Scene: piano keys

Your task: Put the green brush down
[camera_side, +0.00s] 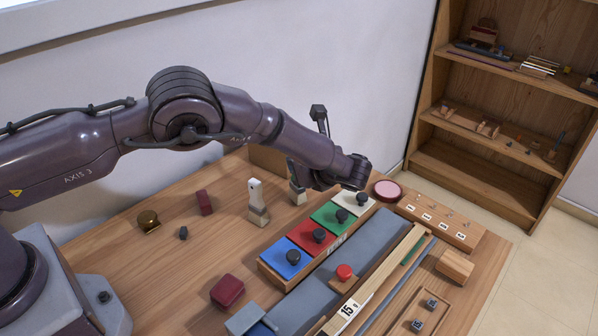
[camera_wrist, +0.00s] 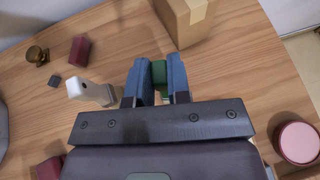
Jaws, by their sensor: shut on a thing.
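My gripper (camera_wrist: 159,78) is shut on the green brush (camera_wrist: 159,72); its green body shows between the two blue fingers in the wrist view. In the side view my gripper (camera_side: 296,178) points down near the far part of the wooden table. A pale end of the brush (camera_side: 299,198) shows below the fingers, at or just above the table top; I cannot tell if it touches. The green part is hidden there. A white brush (camera_side: 257,197) stands upright on the table to the left, and also shows left of the fingers in the wrist view (camera_wrist: 84,90).
A cardboard box (camera_wrist: 185,20) stands beyond the fingers. A row of coloured keys with knobs (camera_side: 312,237) lies in front. A round pink dish (camera_side: 388,190) is to the right.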

